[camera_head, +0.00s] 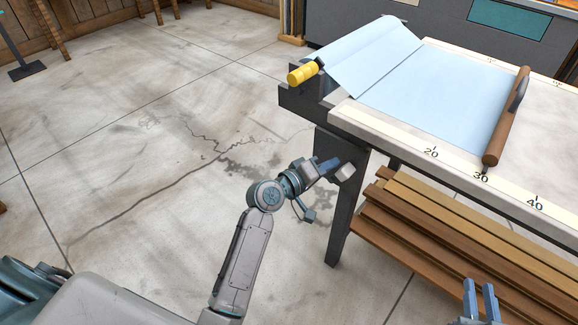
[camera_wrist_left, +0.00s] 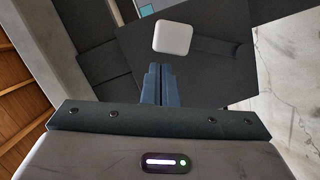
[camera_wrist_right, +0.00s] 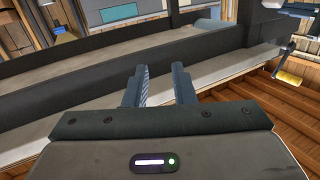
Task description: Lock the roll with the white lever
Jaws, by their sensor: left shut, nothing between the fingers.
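A white lever (camera_head: 346,172) with a squared pad sits at the table's near left leg. In the left wrist view the white pad (camera_wrist_left: 172,37) is on a dark arm, just beyond my fingertips. My left gripper (camera_head: 327,165) is shut and empty, close beside the lever; I cannot tell whether they touch. Its shut fingers also show in the left wrist view (camera_wrist_left: 159,84). The pale blue roll material (camera_head: 365,55) slopes over the table's left end and lies flat across the top. My right gripper (camera_head: 481,300) is open and empty, and its parted fingers show in the right wrist view (camera_wrist_right: 158,86).
A yellow handle (camera_head: 303,73) sticks out at the table's left end. A wooden bar (camera_head: 507,120) lies across the sheet on the table (camera_head: 400,133), which has a numbered scale edge. Brown planks (camera_head: 430,235) are stacked below.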

